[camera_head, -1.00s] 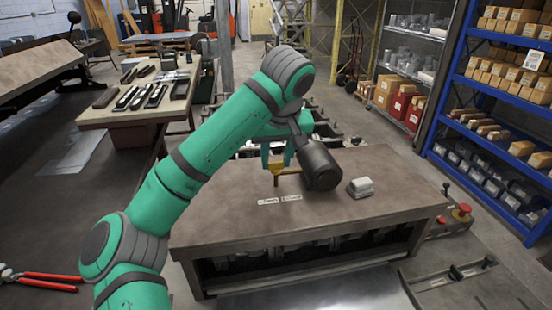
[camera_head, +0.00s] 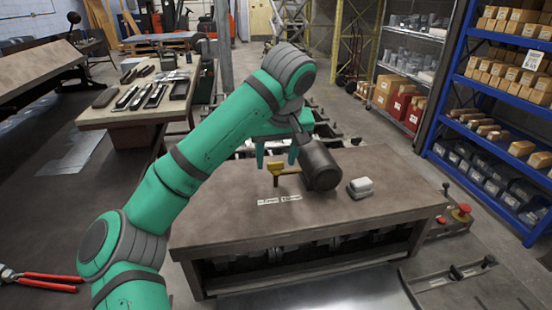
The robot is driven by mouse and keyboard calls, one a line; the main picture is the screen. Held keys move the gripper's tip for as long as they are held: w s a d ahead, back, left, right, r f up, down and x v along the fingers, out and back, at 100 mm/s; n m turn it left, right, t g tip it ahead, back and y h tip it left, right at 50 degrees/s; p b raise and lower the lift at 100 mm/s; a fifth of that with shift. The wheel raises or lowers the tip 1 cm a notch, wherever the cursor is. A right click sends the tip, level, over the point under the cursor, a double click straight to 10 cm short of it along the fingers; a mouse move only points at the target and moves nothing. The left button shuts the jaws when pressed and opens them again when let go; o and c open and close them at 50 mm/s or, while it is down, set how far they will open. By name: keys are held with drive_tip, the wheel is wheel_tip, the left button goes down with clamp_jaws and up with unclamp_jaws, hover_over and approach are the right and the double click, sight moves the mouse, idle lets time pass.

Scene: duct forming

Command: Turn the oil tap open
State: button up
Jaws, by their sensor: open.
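The oil tap (camera_head: 276,171) is a small yellow handle and body on the left end of a short pipe. The pipe joins a dark cylindrical container (camera_head: 320,165) lying on the brown bench top. My gripper (camera_head: 277,162) has two teal fingers pointing down, open, one on the left and one on the right. The fingertips are above and around the tap's top, and whether they touch it cannot be told. Paper labels (camera_head: 279,199) lie on the bench in front of the tap.
A light grey block (camera_head: 361,187) sits right of the container on the workbench (camera_head: 220,230). A red button (camera_head: 464,210) stands beyond the bench's right end. The front of the bench top is clear. Red-handled pliers (camera_head: 45,278) lie at lower left.

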drive_tip(key=a+v, duration=0.1)
drive_tip(key=v, duration=0.9)
drive_tip(key=shift+d+r, duration=0.2)
drive_tip(key=shift+d, duration=0.3)
drive_tip(key=x, duration=1.1)
drive_tip(key=shift+s, duration=0.15)
drive_tip(key=shift+r, duration=0.15)
